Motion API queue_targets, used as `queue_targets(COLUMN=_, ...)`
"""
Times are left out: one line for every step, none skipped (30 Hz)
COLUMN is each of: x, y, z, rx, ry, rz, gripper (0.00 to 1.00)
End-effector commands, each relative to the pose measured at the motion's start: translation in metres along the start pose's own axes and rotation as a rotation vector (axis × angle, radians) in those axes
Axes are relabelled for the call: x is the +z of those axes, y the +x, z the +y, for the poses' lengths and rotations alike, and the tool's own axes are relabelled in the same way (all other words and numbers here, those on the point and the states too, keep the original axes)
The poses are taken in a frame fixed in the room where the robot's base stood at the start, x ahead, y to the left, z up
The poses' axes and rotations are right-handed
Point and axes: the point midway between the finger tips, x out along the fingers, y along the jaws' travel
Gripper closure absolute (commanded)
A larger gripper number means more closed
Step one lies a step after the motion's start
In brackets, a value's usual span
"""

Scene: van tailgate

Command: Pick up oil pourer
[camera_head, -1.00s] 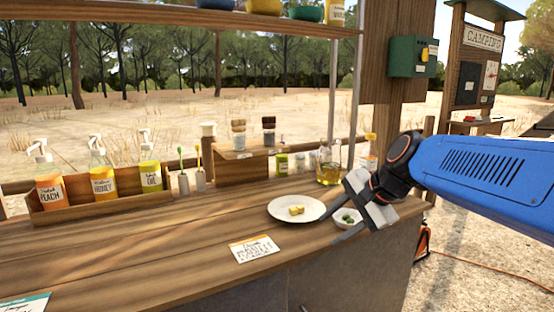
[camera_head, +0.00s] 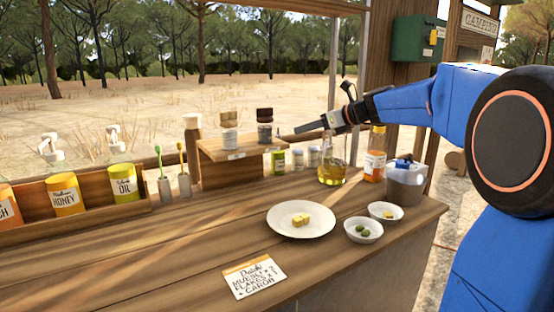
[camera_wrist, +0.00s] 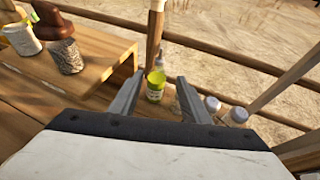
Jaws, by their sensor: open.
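The oil pourer, a glass bottle of yellow oil (camera_head: 332,172), stands upright on the counter right of the small jars in the head view. My gripper (camera_head: 318,110) is open and empty, in the air above and behind the pourer's top; its fingers point left. In the wrist view, my gripper (camera_wrist: 159,78) has its fingers spread, with a green-labelled bottle (camera_wrist: 156,88) seen between them, lower down and apart. I cannot make out the pourer in the wrist view. A pump bottle labelled OIL (camera_head: 124,183) stands in the wooden rack at the left.
A raised wooden stand (camera_head: 240,150) with two jars is left of my gripper. Small jars (camera_head: 298,159), an orange-labelled bottle (camera_head: 375,160) and a grey container (camera_head: 405,187) surround the pourer. A plate (camera_head: 300,232) and bowls are in front.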

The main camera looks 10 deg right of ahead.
Motion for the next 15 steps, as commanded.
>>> queue_targets(x=0.0, y=0.011, z=0.001, rx=0.003, ry=-0.001, rz=0.001, gripper=0.57)
queue_targets(x=-0.001, y=0.016, z=0.001, rx=0.004, ry=-0.001, rz=0.001, gripper=0.57)
queue_targets(x=-0.001, y=0.023, z=0.001, rx=0.003, ry=-0.001, rz=0.002, gripper=0.57)
queue_targets(x=-0.001, y=0.029, z=0.001, rx=0.002, ry=-0.001, rz=0.002, gripper=0.57)
queue_targets(x=-0.001, y=0.034, z=0.001, rx=0.003, ry=-0.002, rz=0.002, gripper=0.57)
queue_targets(x=-0.001, y=0.041, z=0.001, rx=0.003, ry=-0.002, rz=0.002, gripper=0.57)
queue_targets(x=-0.001, y=0.046, z=0.001, rx=0.003, ry=-0.002, rz=0.003, gripper=0.57)
queue_targets(x=-0.001, y=0.052, z=0.001, rx=0.002, ry=-0.002, rz=0.003, gripper=0.57)
queue_targets(x=-0.001, y=0.059, z=0.001, rx=0.003, ry=-0.003, rz=0.003, gripper=0.57)
queue_targets(x=-0.001, y=0.063, z=0.001, rx=0.003, ry=-0.003, rz=0.002, gripper=0.57)
queue_targets(x=-0.001, y=0.068, z=0.001, rx=0.002, ry=-0.003, rz=0.002, gripper=0.57)
queue_targets(x=-0.001, y=0.074, z=0.001, rx=0.001, ry=-0.002, rz=0.002, gripper=0.57)
queue_targets(x=-0.001, y=0.078, z=0.001, rx=0.002, ry=-0.002, rz=0.002, gripper=0.57)
queue_targets(x=-0.001, y=0.081, z=0.001, rx=0.002, ry=-0.002, rz=0.002, gripper=0.57)
queue_targets(x=-0.001, y=0.085, z=0.001, rx=0.002, ry=-0.002, rz=0.002, gripper=0.57)
